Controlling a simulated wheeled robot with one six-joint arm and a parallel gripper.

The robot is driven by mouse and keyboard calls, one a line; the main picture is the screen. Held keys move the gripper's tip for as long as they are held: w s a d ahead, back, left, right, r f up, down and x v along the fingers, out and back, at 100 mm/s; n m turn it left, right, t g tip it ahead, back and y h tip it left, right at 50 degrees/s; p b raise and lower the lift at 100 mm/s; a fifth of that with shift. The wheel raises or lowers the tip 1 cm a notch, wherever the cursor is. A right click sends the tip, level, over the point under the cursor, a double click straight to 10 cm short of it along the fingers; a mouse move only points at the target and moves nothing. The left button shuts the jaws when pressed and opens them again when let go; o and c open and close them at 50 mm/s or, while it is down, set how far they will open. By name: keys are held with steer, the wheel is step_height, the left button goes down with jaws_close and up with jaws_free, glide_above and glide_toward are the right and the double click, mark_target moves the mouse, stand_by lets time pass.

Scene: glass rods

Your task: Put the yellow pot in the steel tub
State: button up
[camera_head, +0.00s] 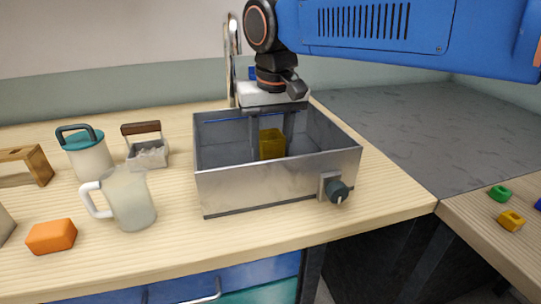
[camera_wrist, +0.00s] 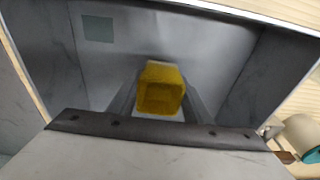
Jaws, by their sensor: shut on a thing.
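The yellow pot (camera_head: 271,143) is inside the steel tub (camera_head: 275,180), a rectangular metal box with a dark knob on its front. My gripper (camera_head: 270,135) reaches down into the tub from above, with its two fingers on either side of the pot. In the wrist view the yellow pot (camera_wrist: 160,90) sits between the two grey fingers, its open side facing the camera. The gripper is shut on the pot. I cannot tell whether the pot touches the tub floor.
Left of the tub stand a frosted jug (camera_head: 128,198), a small basket with a brown handle (camera_head: 147,150) and a teal-lidded canister (camera_head: 88,155). An orange block (camera_head: 52,236) lies at front left. A tap (camera_head: 231,60) rises behind the tub. The grey counter (camera_head: 395,135) at right is clear.

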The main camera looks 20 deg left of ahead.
mark_target(273, 154)
steer(key=shift+f, duration=1.3)
steer(key=shift+f, duration=0.15)
steer(key=o, duration=1.1)
steer(key=shift+o, duration=0.2)
step_height(273, 154, up, 12)
steer(key=s+d, duration=0.1)
steer(key=shift+s, duration=0.3)
steer(key=shift+s, duration=0.1)
